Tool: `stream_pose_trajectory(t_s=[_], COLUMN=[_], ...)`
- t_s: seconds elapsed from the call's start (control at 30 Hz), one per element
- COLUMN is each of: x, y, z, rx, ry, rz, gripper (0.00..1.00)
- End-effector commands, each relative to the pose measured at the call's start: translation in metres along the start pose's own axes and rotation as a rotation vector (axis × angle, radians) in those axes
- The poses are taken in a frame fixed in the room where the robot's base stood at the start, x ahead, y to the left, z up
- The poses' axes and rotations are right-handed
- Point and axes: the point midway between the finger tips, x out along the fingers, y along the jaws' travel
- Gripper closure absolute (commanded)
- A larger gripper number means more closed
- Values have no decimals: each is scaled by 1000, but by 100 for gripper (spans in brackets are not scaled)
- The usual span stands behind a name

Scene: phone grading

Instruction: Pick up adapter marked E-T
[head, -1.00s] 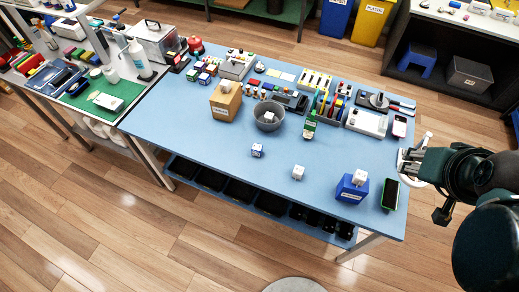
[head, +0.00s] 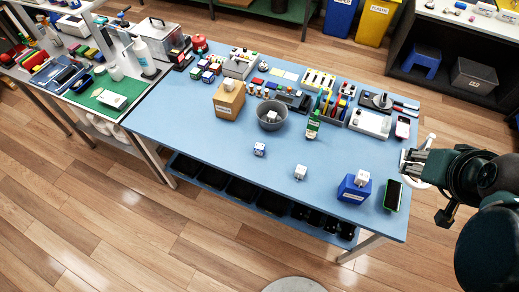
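Several small white cube-shaped adapters are on the blue table; their markings are too small to read, so I cannot tell which is E-T. One adapter (head: 259,149) with dark marks lies near the table's front middle. A second adapter (head: 300,173) lies to its right. A third adapter (head: 362,177) sits on top of a blue box (head: 352,192). Another white cube (head: 271,116) is in a grey bowl (head: 262,122), and one (head: 228,85) is on a brown box (head: 226,105). My gripper (head: 407,163) is by the table's right edge, apart from all of these.
A phone with a green edge (head: 392,196) lies right of the blue box, near my gripper. Tools and small boxes crowd the table's back. The front middle of the blue table (head: 215,143) is mostly clear.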

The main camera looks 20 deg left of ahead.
Motion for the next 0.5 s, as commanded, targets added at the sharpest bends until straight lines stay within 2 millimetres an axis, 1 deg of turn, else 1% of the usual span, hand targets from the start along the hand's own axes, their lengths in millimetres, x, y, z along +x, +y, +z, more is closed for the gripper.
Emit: stream_pose_trajectory(t_s=[0.27, 0.37, 0.5], x=[4, 8, 17], y=[-6, -12, -25], z=[-4, -9, -17], rx=[-28, -57, -117], ry=[-10, -21, -44], rz=[-8, -16, -34], gripper=[61, 61, 61])
